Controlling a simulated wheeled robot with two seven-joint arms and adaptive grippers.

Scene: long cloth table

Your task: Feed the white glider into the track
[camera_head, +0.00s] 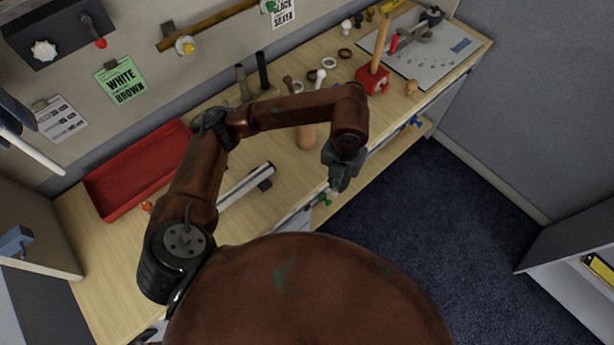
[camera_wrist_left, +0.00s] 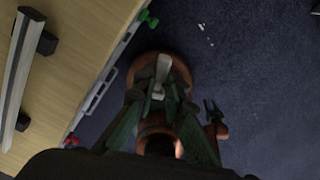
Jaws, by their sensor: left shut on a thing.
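My left gripper (camera_head: 340,183) hangs past the front edge of the table, over the floor side. In the left wrist view, its dark fingers (camera_wrist_left: 163,88) are shut on a small pale piece, the white glider (camera_wrist_left: 163,68). In the head view the glider is too small and covered to make out clearly. A silver rail (camera_head: 247,185), which looks like the track, lies on the table left of the gripper. It also shows in the left wrist view (camera_wrist_left: 18,75), apart from the glider. A small dark pronged part (camera_wrist_left: 214,112), perhaps my right gripper, shows there too.
A red tray (camera_head: 135,172) lies at the table's left. A wooden peg (camera_head: 306,136) stands behind my left forearm. A red block with a handle (camera_head: 372,80) stands farther right. Green (camera_head: 325,199) and blue (camera_head: 416,121) knobs sit along the front edge. Floor beyond is clear.

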